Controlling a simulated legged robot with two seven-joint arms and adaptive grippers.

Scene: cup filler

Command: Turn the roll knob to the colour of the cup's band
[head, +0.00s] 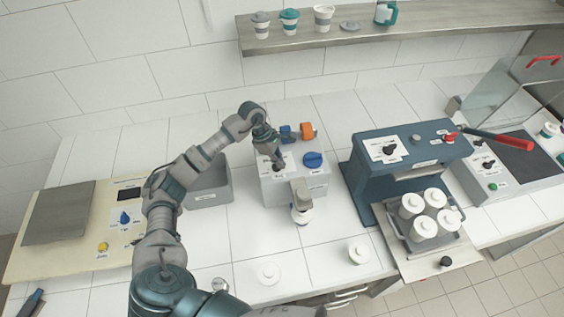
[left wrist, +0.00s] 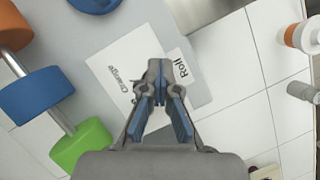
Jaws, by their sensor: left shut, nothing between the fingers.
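The grey filler box (head: 283,187) stands mid-counter, with a blue dial (head: 313,160) on top and a spout (head: 301,191) in front. Blue (head: 286,134) and orange (head: 307,131) rolls sit behind; the left wrist view also shows a green roll (left wrist: 80,145). My left gripper (head: 277,162) is shut and empty over the box top. The roll knob is hidden or indistinct there. My right gripper is out of view.
A blue-grey machine (head: 410,150) stands right, with several white cups (head: 425,228) before it. A grey bin (head: 210,186) is left of the box. A white cup (head: 360,252) stands at the front. A shelf (head: 420,26) carries banded cups.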

